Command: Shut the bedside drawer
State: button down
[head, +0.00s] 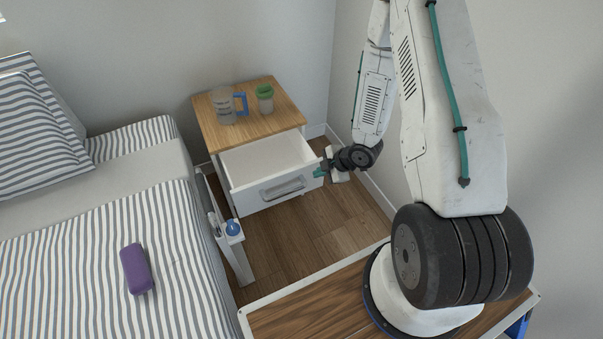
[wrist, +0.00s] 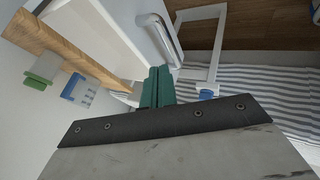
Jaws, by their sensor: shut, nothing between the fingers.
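The bedside drawer (head: 276,184) is white with a grey bar handle (head: 283,188). It stands pulled out of the bedside table (head: 225,128), and its inside looks empty. In the wrist view the drawer front (wrist: 140,25) and its handle (wrist: 161,38) show at the top. My gripper (head: 320,173) is at the right end of the drawer front, with its green fingers close to it; I cannot tell whether they touch. In the wrist view the green fingers (wrist: 157,88) are together with nothing between them.
A striped bed (head: 90,250) with a purple case (head: 137,269) is at left. A white bed rail (head: 238,258) stands between bed and drawer. Wood floor (head: 330,228) is clear in front.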

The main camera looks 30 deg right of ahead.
send_near(291, 177)
jog(key=f, duration=0.1)
jog(key=s+a+f, duration=0.1)
jog(key=a+f, duration=0.1)
jog(key=f, duration=0.1)
jog(key=shift+s, duration=0.35)
jog(key=w, duration=0.2)
jog(key=shift+w+d+r, duration=0.1)
jog(key=shift+w, duration=0.85)
